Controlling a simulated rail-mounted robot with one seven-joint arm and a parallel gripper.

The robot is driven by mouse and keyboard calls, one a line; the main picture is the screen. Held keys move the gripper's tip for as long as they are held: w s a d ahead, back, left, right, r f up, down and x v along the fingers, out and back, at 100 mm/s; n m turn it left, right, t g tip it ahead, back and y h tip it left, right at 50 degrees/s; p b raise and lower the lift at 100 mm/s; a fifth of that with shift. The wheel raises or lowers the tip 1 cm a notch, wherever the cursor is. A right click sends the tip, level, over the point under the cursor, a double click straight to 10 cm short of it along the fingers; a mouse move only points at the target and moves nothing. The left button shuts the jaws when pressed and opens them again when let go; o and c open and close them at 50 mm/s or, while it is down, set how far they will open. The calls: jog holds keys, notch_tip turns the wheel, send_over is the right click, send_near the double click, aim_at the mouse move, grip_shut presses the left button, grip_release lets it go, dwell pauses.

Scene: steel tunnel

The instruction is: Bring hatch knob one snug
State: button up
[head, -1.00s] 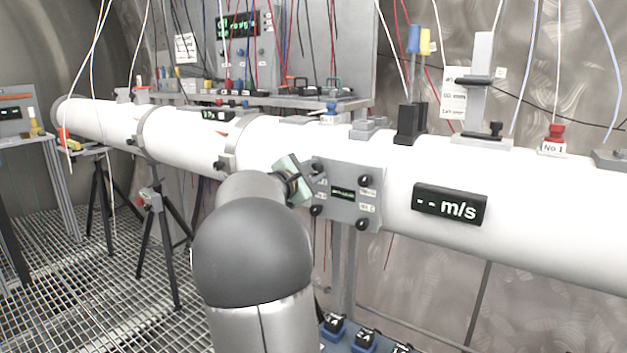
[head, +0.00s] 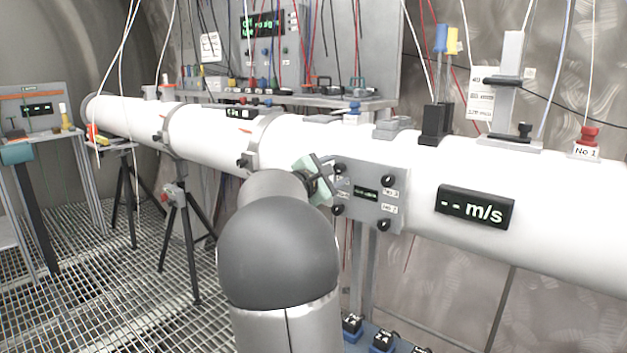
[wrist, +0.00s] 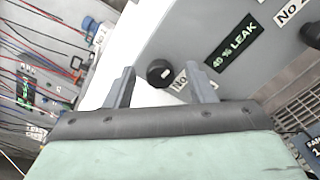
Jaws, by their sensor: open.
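The hatch (head: 365,192) is a grey plate on the side of the white pipe, with black knobs at its corners and a small display. In the wrist view the display (wrist: 234,42) reads "40 % LEAK". My gripper (wrist: 160,68) is open, one finger on each side of a round black knob (wrist: 160,73). A label beside that knob starts with "No"; my right finger hides its number. I cannot tell whether the fingers touch the knob. In the head view my pale green gripper body is at the hatch's left edge, by the upper left knob (head: 340,168).
Another knob (wrist: 312,33) with a "No 2" label is at the wrist view's right edge. A "-- m/s" display (head: 474,207) is on the pipe right of the hatch. Hanging wires and a shelf (head: 300,97) are behind the pipe. A tripod (head: 185,235) stands on the grating.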

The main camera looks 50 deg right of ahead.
jog(key=a, duration=1.6)
jog(key=shift+s+a, duration=0.2)
jog(key=shift+s, duration=0.2)
jog(key=shift+p, duration=0.35)
jog(key=s+a+f+m+y+p, duration=0.2)
jog(key=s+a+y+p, duration=0.3)
jog(key=a, duration=0.6)
jog(key=s+a+f+m+y+p, duration=0.2)
jog(key=s+a+y+p, duration=0.4)
jog(key=a, duration=0.5)
jog(key=s+a+f+m+y+p, duration=0.3)
jog(key=s+a+y+p, duration=0.3)
jog(key=a+p, duration=0.3)
jog(key=a+m+y, duration=0.1)
jog(key=a, duration=0.2)
jog(key=shift+g, duration=0.3)
jog(key=shift+w+d, duration=0.1)
